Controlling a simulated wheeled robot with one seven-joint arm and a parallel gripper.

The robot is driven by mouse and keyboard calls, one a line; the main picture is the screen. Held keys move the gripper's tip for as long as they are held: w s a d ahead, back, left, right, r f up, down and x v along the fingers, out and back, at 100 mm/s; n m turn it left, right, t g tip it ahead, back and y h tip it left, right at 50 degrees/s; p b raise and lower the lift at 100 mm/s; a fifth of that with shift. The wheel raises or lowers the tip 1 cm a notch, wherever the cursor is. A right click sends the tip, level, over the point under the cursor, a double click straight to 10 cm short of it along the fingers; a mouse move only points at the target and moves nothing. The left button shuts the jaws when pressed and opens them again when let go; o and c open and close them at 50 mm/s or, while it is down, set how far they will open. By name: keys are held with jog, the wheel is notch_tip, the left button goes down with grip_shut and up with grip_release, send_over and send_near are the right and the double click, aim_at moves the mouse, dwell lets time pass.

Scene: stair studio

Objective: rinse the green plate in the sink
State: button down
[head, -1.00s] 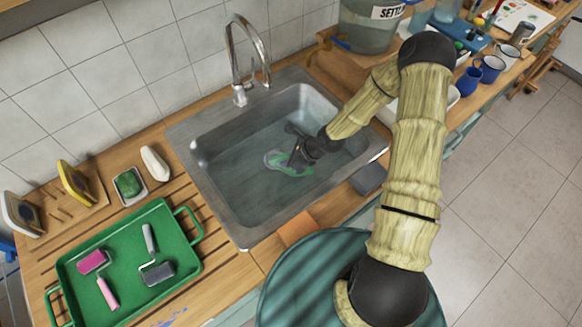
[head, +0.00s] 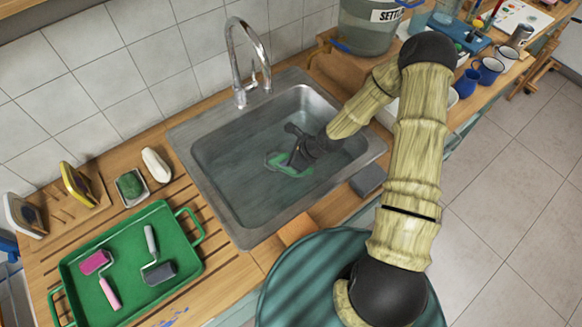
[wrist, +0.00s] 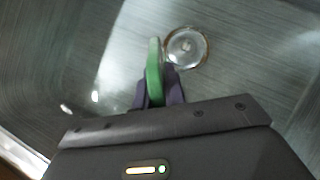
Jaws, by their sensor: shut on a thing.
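The green plate (wrist: 154,72) shows edge-on between the fingers of my gripper (wrist: 157,100) in the wrist view. My gripper (head: 293,158) is shut on it, low inside the sink (head: 213,165). In the head view the green plate (head: 284,168) is partly hidden by my gripper and seems to be at or in the water. The round drain (wrist: 186,47) lies just beyond the plate in the wrist view. The faucet (head: 240,65) stands at the back edge of the sink; I cannot tell whether water runs from it.
A green tray (head: 75,270) with paint rollers lies left of the sink. A white dish with a green sponge (head: 130,187) stands behind it. An orange cloth (head: 298,228) and a grey block (head: 367,180) are at the front rim. Blue mugs (head: 467,83) stand at the right.

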notch_tip(320, 180, up, 19)
jog(key=p, duration=1.6)
dwell(0.7)
dwell(2.1)
notch_tip(320, 180, up, 4)
jog(key=p, duration=0.3)
jog(key=shift+p, duration=0.3)
jog(key=shift+f, duration=0.1)
dwell(0.6)
